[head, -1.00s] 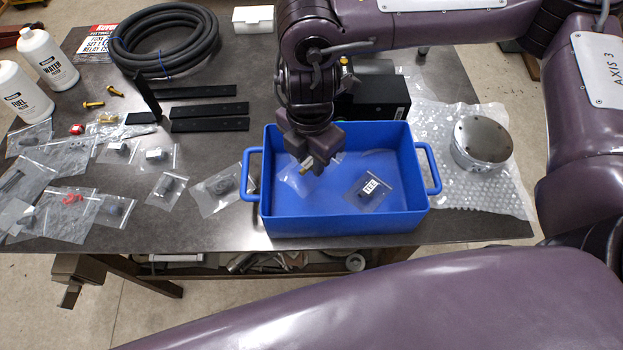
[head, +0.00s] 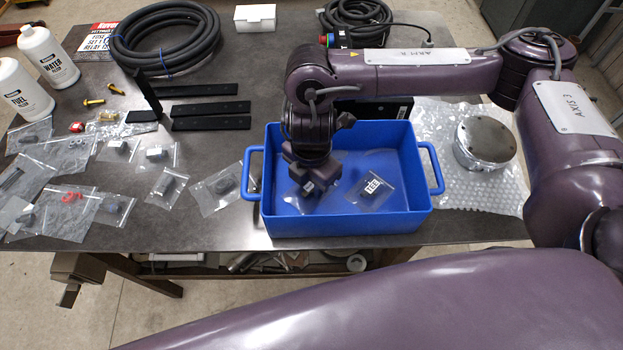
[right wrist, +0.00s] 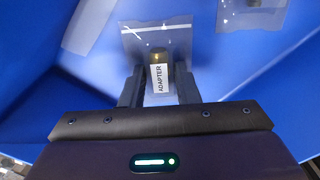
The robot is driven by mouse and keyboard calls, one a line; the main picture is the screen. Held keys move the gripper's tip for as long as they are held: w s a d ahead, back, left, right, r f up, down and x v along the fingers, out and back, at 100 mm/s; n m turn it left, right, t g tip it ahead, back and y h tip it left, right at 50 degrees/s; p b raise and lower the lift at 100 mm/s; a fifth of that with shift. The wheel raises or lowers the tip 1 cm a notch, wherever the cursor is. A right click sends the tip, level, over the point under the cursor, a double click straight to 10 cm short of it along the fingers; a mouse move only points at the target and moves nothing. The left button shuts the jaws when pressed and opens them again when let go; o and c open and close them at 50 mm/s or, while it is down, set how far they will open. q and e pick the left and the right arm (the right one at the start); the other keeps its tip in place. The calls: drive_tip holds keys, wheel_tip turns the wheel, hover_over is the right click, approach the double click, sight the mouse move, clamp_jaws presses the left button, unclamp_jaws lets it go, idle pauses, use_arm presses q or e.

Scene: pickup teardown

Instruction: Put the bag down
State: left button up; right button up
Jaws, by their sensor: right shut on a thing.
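My right gripper (head: 308,186) reaches straight down into the blue bin (head: 345,227), over its left half. It is shut on a clear bag (right wrist: 157,38) with a small brass part and a white label reading ADAPTER (right wrist: 158,80). The bag sticks out beyond the fingers in the right wrist view and is partly hidden by the gripper in the head view. It is low in the bin; I cannot tell whether it touches the floor. Another clear bag, labelled TEE (head: 371,189), lies to its right on the bin floor. My left gripper is not in view.
Several clear bags with parts (head: 167,186) lie left of the bin. Black bars (head: 210,124), a coiled hose (head: 165,40) and two white bottles (head: 48,56) lie or stand farther left. A round metal part (head: 484,143) sits on bubble wrap at right.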

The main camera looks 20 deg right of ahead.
sight(312, 185)
drive_tip(key=o, duration=1)
drive_tip(key=shift+f, duration=0.1)
drive_tip(key=shift+c, duration=0.2)
drive_tip(key=shift+r, duration=0.45)
wheel_tip(312, 185, up, 11)
drive_tip(key=shift+r, duration=0.2)
